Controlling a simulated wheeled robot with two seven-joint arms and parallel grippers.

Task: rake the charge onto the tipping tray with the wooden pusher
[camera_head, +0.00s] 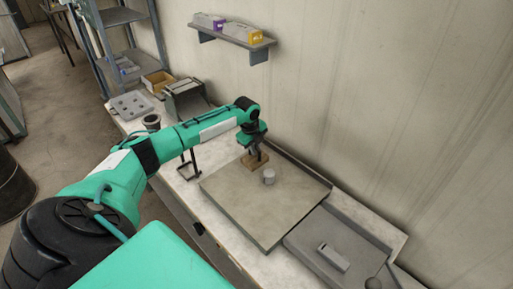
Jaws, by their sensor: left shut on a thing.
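My left arm comes in from the left, and its gripper (257,147) is shut on the wooden pusher (256,162), a small brown block. The pusher is at the back left of a flat grey-beige plate (265,215) with a raised edge along its back. A small grey cylinder (269,177), seemingly the charge, stands on this plate just right of and in front of the pusher, with a small gap. A grey rimmed tray (312,262) adjoins the plate at the lower right. I cannot tell which of the two is the tipping tray. My right gripper is out of view.
A pale block (333,258) lies in the grey tray, near a dark round thing (374,283) at the picture's edge. Behind my arm are a dark cup (152,121), a holed plate (130,105) and a metal box (188,99). A wall shelf (235,36) hangs above. The plate's front is clear.

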